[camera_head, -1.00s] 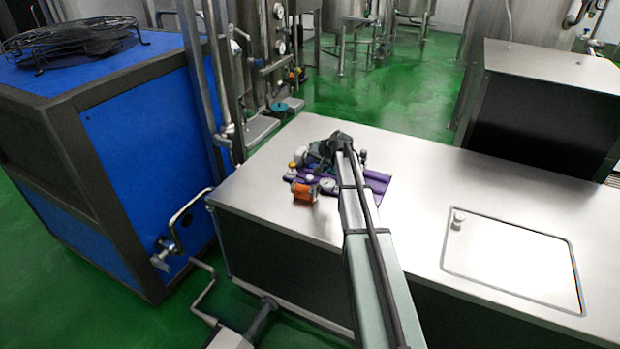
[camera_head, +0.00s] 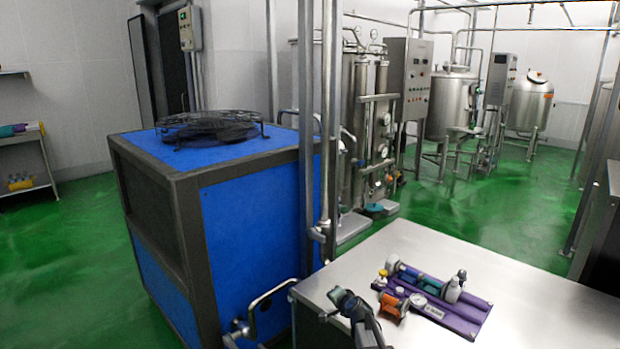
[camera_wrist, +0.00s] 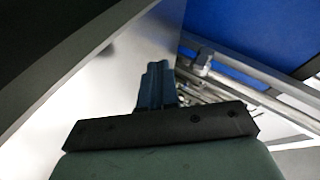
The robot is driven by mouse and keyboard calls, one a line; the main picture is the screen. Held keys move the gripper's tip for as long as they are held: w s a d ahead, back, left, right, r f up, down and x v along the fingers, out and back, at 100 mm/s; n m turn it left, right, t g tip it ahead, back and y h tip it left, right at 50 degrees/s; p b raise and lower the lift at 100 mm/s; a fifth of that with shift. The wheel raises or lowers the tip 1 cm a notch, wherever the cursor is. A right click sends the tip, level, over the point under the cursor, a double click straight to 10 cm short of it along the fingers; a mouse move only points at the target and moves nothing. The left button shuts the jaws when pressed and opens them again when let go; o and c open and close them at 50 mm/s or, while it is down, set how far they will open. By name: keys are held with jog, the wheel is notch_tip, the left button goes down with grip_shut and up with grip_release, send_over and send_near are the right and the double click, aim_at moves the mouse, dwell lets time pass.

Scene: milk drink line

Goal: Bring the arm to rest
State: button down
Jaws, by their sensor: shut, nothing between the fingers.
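In the wrist view, my gripper (camera_wrist: 155,72) shows as two blue-grey fingers pressed together with nothing between them. It is shut and empty. In the head view, a dark joint of my arm shows at the near left corner of the steel table (camera_head: 425,238); the fingertips cannot be made out clearly there. The wrist view shows a pale steel surface behind the fingers, with metal pipes and a blue panel (camera_wrist: 250,35) to their right.
A purple tray (camera_head: 462,322) with bottles, an orange piece (camera_head: 394,306) and a round gauge (camera_head: 418,299) lies on the table, right of my arm. A blue machine (camera_head: 250,225) with bent pipes (camera_head: 265,300) stands close on the left. Steel tanks (camera_head: 450,103) stand at the back.

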jog(key=s+a+f+m, duration=0.1)
jog(key=s+a+f, duration=0.1)
jog(key=s+a, duration=0.3)
jog(key=s+d+f+n+g, duration=0.3)
jog(key=s+f+n+g, duration=0.3)
jog(key=s+f, duration=1.65)
jog(key=s+d+f+n+g+h, duration=0.1)
jog(key=s+d+f+g, duration=0.1)
jog(key=s, duration=1)
jog(key=s+d+f+n+g+h, duration=0.1)
jog(key=s+d+g, duration=0.4)
jog(key=s, duration=0.8)
jog(key=s+d+f+n+g+h, duration=0.2)
jog(key=s+d+f+g, duration=0.2)
jog(key=s, duration=0.8)
jog(key=shift+s+f+g, duration=0.15)
jog(key=shift+g, duration=0.55)
